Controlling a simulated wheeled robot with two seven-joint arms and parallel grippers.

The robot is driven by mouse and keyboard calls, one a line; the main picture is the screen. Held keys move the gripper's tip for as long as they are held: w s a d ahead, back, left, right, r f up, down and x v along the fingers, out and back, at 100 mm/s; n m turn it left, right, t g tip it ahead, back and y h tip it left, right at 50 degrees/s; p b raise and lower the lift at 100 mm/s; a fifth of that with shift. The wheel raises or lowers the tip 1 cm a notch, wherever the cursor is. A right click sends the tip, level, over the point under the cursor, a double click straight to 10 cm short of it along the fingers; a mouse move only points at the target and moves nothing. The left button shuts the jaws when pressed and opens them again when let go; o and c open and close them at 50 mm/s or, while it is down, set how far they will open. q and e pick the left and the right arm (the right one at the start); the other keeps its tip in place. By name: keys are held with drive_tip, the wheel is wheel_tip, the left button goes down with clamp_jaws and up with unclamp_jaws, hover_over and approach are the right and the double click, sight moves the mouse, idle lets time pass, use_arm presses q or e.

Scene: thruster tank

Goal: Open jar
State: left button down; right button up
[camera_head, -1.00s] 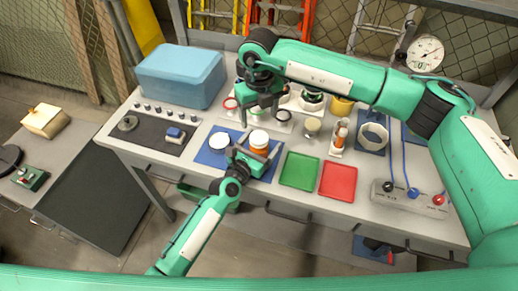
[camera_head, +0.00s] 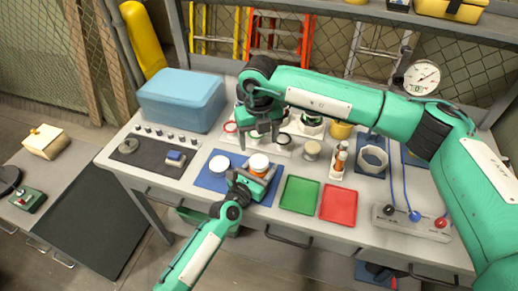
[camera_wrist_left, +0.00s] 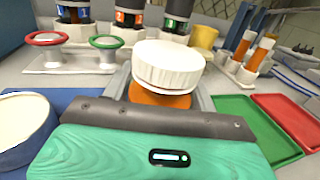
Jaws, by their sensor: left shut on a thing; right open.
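An orange jar (camera_wrist_left: 160,97) with a white ribbed lid (camera_wrist_left: 168,62) stands upright at the blue mat (camera_head: 213,180). The lid sits on top of the jar; it also shows in the head view (camera_head: 259,161). My left gripper (camera_head: 256,175) is shut on the jar's body, below the lid. Its fingers hide the lower part of the jar. My right gripper (camera_head: 262,136) is open and empty, pointing down above and behind the jar, apart from the lid.
A white round container (camera_head: 219,164) stands left of the jar on the mat. A green tray (camera_head: 299,195) and a red tray (camera_head: 338,203) lie to the right. Ringed holders (camera_head: 283,139) stand behind. A blue box (camera_head: 182,87) is at the back left.

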sight(259, 161)
drive_tip(key=m, duration=0.5)
drive_tip(key=shift+m, duration=0.4)
drive_tip(key=m, duration=0.5)
drive_tip(key=shift+m, duration=0.4)
drive_tip(key=shift+f, duration=4)
drive_tip(key=shift+c, duration=0.4)
drive_tip(key=c, duration=1)
drive_tip(key=shift+o, duration=0.2)
